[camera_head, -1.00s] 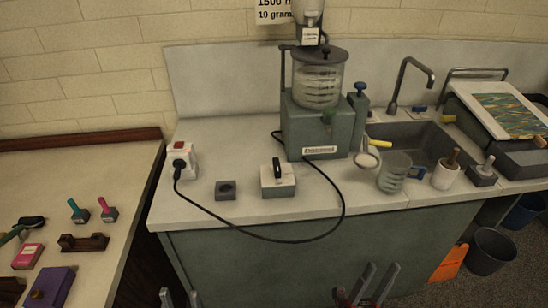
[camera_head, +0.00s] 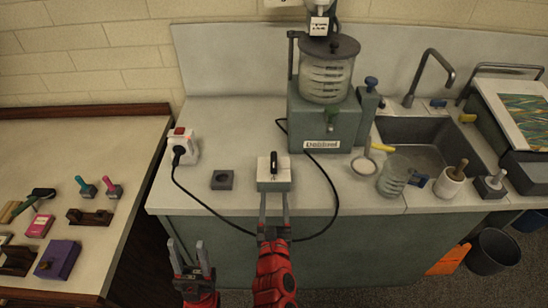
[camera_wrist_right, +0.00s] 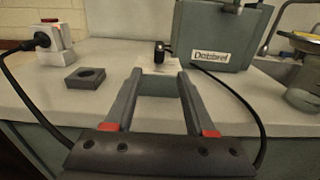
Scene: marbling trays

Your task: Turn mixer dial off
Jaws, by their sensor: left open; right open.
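The dial is a black upright knob (camera_head: 274,163) on a small white-topped grey box (camera_head: 287,185) on the counter. The knob also shows in the right wrist view (camera_wrist_right: 160,51), straight ahead beyond the fingertips. The green-grey mixer (camera_head: 322,122) with its clear lidded jar stands just behind and right of the box. My right gripper (camera_head: 274,196) is open and empty, its fingers pointing at the box front; whether they touch it I cannot tell. In the wrist view its fingers (camera_wrist_right: 159,76) frame the box. My left gripper (camera_head: 187,246) is open and empty, low before the counter.
A white socket box (camera_head: 183,148) with a red switch and black cable (camera_head: 195,199) lies left; the cable loops around the dial box. A grey block with a round recess (camera_head: 222,180) sits left. A glass beaker (camera_head: 393,178) and sink (camera_head: 425,150) are right.

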